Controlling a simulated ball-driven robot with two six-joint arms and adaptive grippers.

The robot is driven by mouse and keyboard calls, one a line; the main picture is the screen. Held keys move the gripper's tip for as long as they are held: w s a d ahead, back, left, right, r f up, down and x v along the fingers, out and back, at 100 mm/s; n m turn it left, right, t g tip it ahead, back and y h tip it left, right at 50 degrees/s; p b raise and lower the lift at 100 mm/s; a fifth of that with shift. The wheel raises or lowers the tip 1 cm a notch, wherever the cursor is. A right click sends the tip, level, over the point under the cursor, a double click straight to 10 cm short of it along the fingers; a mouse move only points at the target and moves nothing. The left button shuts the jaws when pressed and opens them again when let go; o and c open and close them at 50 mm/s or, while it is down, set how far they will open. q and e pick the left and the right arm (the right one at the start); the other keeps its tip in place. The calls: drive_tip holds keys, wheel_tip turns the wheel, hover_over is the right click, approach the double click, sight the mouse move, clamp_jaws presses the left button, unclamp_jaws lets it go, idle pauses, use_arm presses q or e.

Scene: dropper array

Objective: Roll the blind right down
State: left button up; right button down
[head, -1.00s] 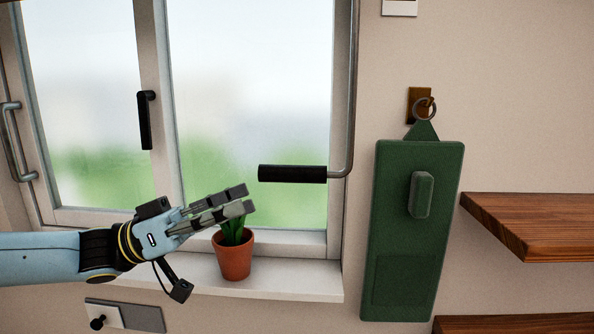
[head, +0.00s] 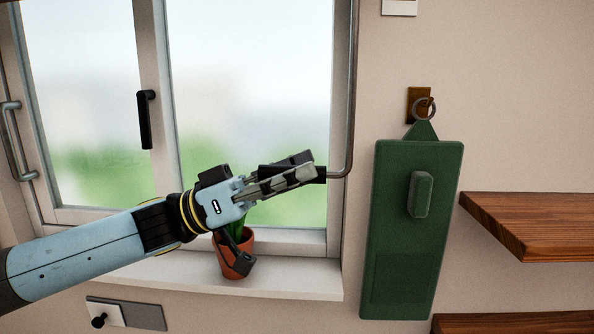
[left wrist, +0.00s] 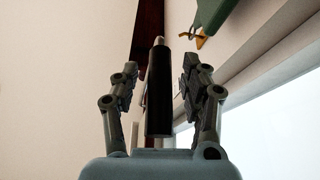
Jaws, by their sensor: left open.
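The blind's crank has a grey metal rod (head: 349,90) running down the right side of the window and bending left into a black grip (head: 321,174). My left gripper (head: 304,166) is at the grip and covers most of it in the head view. In the left wrist view the black grip (left wrist: 158,95) lies lengthwise between the two open fingers (left wrist: 158,88), with gaps on both sides. The fingers are not closed on it. The blind's cloth does not show in these frames. My right gripper is not in view.
A potted plant (head: 229,262) stands on the sill (head: 300,280) below my left wrist. A green board (head: 410,255) hangs from a wall hook right of the crank. Wooden shelves (head: 535,222) are at the right. The window has a black handle (head: 144,120).

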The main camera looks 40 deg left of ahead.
use_arm(q)
drive_tip(key=shift+c, duration=0.2)
clamp_jaws()
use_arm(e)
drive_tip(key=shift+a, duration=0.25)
